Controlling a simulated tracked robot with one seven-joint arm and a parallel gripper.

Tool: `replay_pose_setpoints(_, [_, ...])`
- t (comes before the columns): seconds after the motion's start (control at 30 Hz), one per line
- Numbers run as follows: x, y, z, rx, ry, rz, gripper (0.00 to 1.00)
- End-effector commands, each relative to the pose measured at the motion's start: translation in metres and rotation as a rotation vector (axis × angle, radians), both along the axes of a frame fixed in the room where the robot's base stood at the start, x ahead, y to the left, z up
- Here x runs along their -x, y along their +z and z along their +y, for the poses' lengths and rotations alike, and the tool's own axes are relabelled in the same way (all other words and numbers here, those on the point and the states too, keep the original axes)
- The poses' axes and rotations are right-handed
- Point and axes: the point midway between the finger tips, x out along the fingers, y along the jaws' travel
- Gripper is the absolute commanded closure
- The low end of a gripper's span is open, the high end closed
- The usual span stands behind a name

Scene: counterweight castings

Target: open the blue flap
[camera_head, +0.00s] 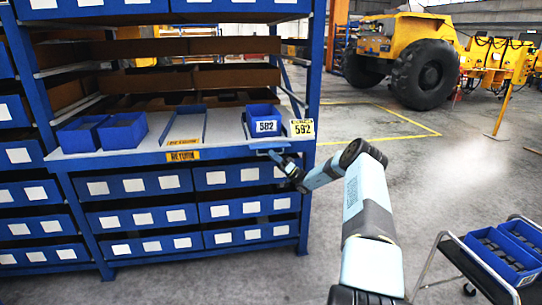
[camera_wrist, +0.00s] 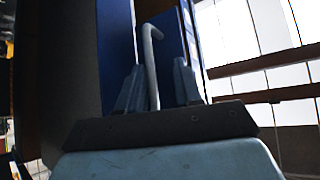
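In the wrist view a blue panel (camera_wrist: 170,42), which looks like the blue flap, stands behind a grey bent rod handle (camera_wrist: 152,60). My gripper (camera_wrist: 158,78) is open, with one finger on each side of the handle. The handle is nearer the left finger, and a gap shows to the right finger. In the head view my gripper (camera_head: 274,154) is at the shelf's front edge, below the blue bin marked 582 (camera_head: 263,113). The flap and handle are too small there to make out clearly.
The blue shelf rack (camera_head: 315,75) has a grey shelf with a yellow RETURN label (camera_head: 183,155) and two blue bins (camera_head: 123,131) at left. A 592 sign (camera_head: 302,128) stands at the right corner. A trolley with blue bins (camera_head: 500,262) is at lower right. The floor between is clear.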

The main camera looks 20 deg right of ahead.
Motion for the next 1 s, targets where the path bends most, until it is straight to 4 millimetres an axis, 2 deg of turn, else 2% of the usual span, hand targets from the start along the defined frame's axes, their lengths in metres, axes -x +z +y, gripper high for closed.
replay_pose_setpoints(0.4, [0.036,-0.052,-0.053,0.0,-0.002,0.001,0.67])
replay_pose_setpoints(0.6, [0.049,-0.07,-0.071,-0.001,0.001,0.002,0.67])
replay_pose_setpoints(1.0, [0.056,-0.079,-0.079,0.001,0.002,0.002,0.67])
